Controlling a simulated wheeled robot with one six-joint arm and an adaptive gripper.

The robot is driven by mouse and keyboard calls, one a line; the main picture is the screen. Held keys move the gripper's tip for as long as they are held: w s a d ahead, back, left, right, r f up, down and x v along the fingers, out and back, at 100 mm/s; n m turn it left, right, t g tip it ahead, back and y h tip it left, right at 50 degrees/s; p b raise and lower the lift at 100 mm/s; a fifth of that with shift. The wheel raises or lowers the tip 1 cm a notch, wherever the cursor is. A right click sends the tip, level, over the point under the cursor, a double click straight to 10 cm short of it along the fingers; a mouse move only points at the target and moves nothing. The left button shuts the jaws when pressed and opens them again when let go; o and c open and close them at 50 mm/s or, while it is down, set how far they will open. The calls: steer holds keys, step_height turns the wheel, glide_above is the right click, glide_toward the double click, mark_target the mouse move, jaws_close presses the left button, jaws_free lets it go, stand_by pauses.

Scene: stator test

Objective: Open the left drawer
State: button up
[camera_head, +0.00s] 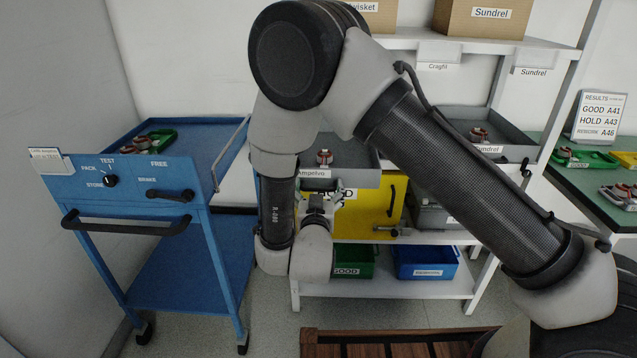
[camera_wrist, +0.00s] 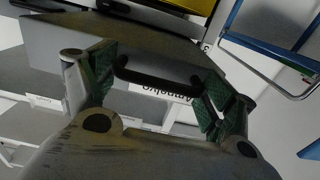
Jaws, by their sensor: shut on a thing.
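The left drawer (camera_head: 352,160) is a grey, open-topped box labelled "Ampelvo" under the upper shelf, and a small red-and-grey part (camera_head: 324,157) shows inside it. Its black bar handle (camera_wrist: 155,80) shows in the wrist view in front of the grey drawer front (camera_wrist: 170,50). My gripper (camera_head: 322,202) is at the drawer's front, just below the label. In the wrist view my gripper (camera_wrist: 160,88) has its green-padded fingers at the two ends of the handle, shut on it. My arm hides part of the drawer.
A matching right drawer (camera_head: 470,122) labelled "Sundrel" sits to the right. A yellow cabinet (camera_head: 368,215) stands below the left drawer. A blue cart (camera_head: 135,185) is close on the left. Green and blue bins (camera_head: 425,262) sit on the low shelf. A green table (camera_head: 590,187) is at right.

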steer(key=s, duration=0.8)
steer(key=shift+s+r, duration=0.1)
steer(key=shift+s, duration=0.1)
steer(key=o, duration=1.3)
steer(key=shift+c, duration=0.2)
